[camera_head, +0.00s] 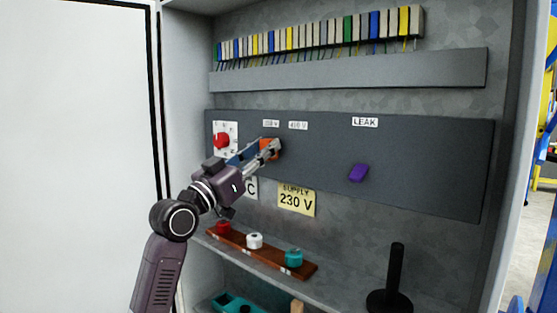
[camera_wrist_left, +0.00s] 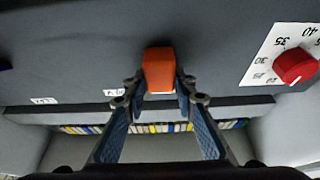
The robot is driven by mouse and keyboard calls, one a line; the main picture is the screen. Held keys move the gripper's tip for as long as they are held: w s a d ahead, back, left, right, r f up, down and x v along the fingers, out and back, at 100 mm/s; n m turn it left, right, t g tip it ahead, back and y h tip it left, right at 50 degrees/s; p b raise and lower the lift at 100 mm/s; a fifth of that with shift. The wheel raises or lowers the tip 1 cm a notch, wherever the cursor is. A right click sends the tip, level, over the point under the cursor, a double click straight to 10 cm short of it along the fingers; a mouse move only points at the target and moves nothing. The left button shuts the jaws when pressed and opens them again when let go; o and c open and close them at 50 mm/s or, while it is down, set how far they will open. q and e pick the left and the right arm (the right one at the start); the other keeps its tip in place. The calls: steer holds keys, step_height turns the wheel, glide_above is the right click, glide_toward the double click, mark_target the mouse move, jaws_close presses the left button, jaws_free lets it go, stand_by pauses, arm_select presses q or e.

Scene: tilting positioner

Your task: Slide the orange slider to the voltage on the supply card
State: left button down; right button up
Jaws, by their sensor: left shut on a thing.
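The orange slider (camera_head: 270,146) sits on the dark grey panel (camera_head: 320,155), and it shows in the middle of the left wrist view (camera_wrist_left: 158,68). My left gripper (camera_head: 265,150) is shut on it, one finger on each side in the left wrist view. The 230 V label (camera_head: 271,123) is just above the slider, and the 400 V label (camera_head: 298,125) is to the right. In the upside-down wrist view, the slider partly hides the nearer label. The yellow supply card (camera_head: 296,200) below reads SUPPLY 230 V. My right gripper is not in view.
A red knob (camera_head: 222,140) is left of the slider, and a purple switch (camera_head: 358,173) under the LEAK label (camera_head: 365,122) is to the right. Below, a brown rack (camera_head: 270,256) bears red, white and teal pieces. A black post (camera_head: 395,270) stands on the shelf.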

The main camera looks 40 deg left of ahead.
arm_select(q)
steer(key=shift+a+f, duration=0.15)
steer(key=shift+a, duration=0.35)
steer(key=shift+r, duration=0.2)
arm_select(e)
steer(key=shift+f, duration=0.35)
arm_select(q)
steer(key=shift+a, duration=0.1)
steer(key=c, duration=2)
jaws_free()
steer(key=o, duration=0.4)
steer(key=shift+a, duration=0.2)
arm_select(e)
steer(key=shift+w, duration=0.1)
arm_select(q)
steer(key=shift+d, duration=0.1)
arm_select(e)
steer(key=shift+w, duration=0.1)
